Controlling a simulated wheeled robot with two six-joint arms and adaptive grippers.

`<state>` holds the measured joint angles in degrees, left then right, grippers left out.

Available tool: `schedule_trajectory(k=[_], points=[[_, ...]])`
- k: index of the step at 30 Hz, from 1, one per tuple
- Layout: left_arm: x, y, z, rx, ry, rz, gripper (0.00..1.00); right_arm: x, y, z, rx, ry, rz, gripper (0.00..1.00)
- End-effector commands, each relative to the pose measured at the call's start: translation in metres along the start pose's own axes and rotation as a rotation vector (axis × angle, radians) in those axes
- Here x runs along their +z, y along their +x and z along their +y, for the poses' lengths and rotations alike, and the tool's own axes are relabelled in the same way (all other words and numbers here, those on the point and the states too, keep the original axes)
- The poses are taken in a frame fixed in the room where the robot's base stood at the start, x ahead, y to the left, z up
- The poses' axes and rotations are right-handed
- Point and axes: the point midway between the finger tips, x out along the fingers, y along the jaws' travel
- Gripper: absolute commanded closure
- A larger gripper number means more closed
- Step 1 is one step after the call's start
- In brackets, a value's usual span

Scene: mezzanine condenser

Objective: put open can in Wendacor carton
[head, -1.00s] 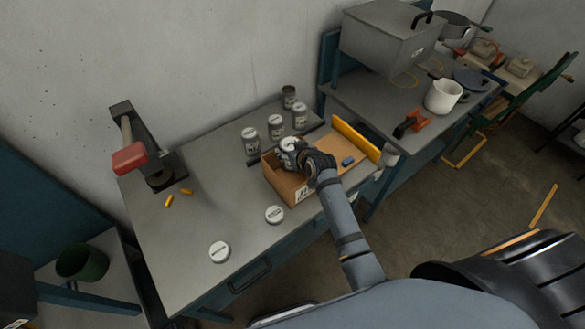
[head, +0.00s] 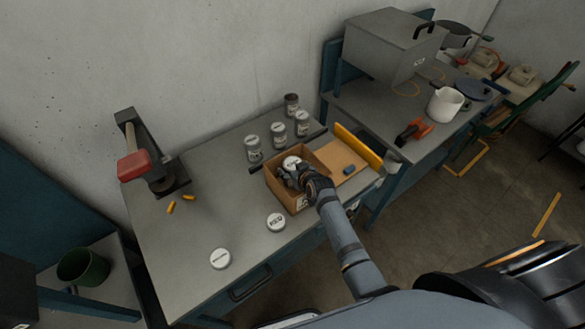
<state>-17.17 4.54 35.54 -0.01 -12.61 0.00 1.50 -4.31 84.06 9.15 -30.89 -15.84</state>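The small brown carton (head: 288,203) stands open at the top on the grey bench; its printing is too small to read. A can with a pale round top (head: 291,162) is inside the carton's opening, near its back-left part. My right gripper (head: 291,177) reaches down into the carton from the front right, with its fingers at the can's near side. The hand hides the can's lower part, so I cannot tell whether the fingers still grip it or whether it rests on the bottom. My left gripper is not in view.
Several cans (head: 253,150) stand behind the carton; the rearmost (head: 291,104) has a darker top. Two white round tops (head: 276,222) (head: 220,259) are in front and left. A yellow-edged board (head: 358,148) adjoins the carton's right.

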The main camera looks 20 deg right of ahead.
Motion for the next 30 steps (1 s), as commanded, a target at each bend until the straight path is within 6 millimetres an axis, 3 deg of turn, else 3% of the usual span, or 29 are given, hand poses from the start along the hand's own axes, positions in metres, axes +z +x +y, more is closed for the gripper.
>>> schedule_trajectory(k=[3,14,17,30], points=[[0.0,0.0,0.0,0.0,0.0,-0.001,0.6,0.0,0.0,0.0,0.0,0.0,0.0,0.15],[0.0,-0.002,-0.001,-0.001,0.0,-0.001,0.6,-0.003,-0.004,0.0,0.0,0.0,0.0,0.15],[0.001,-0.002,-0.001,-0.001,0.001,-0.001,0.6,-0.001,-0.017,0.0,0.0,0.0,0.0,0.15],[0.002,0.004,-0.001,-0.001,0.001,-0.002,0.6,-0.002,-0.109,0.0,0.0,-0.001,0.001,0.15]])
